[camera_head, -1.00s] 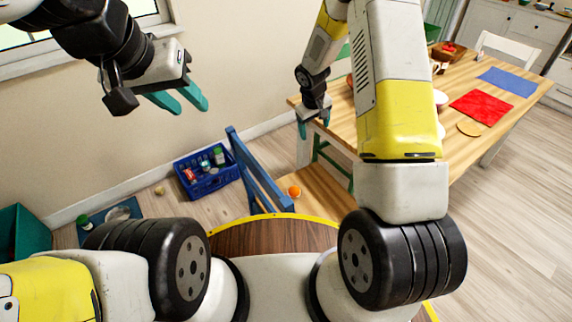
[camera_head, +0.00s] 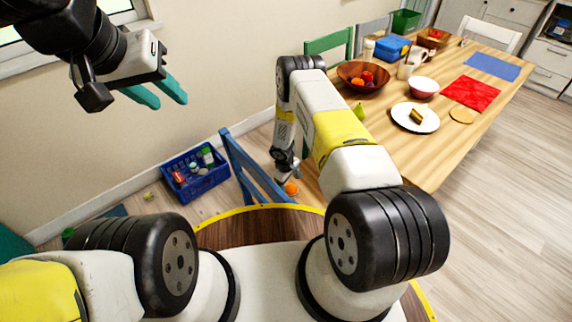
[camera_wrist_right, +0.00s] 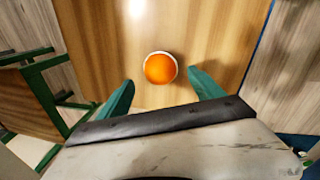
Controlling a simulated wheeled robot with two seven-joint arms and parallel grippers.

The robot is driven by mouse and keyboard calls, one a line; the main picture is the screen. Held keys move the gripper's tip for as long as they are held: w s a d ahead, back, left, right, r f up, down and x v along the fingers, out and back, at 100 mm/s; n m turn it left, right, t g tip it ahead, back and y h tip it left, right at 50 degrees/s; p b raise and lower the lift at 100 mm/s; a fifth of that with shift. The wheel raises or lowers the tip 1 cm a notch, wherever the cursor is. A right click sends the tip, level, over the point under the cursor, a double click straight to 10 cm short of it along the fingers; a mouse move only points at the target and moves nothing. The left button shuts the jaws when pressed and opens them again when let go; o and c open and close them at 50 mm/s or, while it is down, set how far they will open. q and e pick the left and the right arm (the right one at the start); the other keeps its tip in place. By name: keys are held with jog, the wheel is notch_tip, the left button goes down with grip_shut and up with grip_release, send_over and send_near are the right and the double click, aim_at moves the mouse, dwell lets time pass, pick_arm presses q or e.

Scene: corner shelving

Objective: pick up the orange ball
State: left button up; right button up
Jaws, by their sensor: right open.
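The orange ball (camera_head: 291,188) rests on the wooden seat of the blue chair. In the right wrist view the ball (camera_wrist_right: 160,68) lies on the wood just beyond and between the two green fingertips, apart from both. My right gripper (camera_wrist_right: 160,92) is open and empty, pointing down at the ball. In the head view my right gripper (camera_head: 285,178) is just above the ball, its fingers mostly hidden. My left gripper (camera_head: 164,94) is open and empty, high at the upper left in front of the wall.
The blue chair back (camera_head: 250,172) stands left of my right gripper. The table (camera_head: 455,130) stands to the right, with a brown fruit bowl (camera_head: 347,75) and a plate (camera_head: 402,120). A blue crate (camera_head: 193,188) with items sits on the floor by the wall.

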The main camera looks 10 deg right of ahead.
aim_at(290, 186)
jog(key=f, duration=0.4)
jog(key=shift+w+d, duration=0.2)
jog(key=shift+d, duration=0.05)
jog(key=c, duration=1.4)
jog(key=shift+r, duration=0.1)
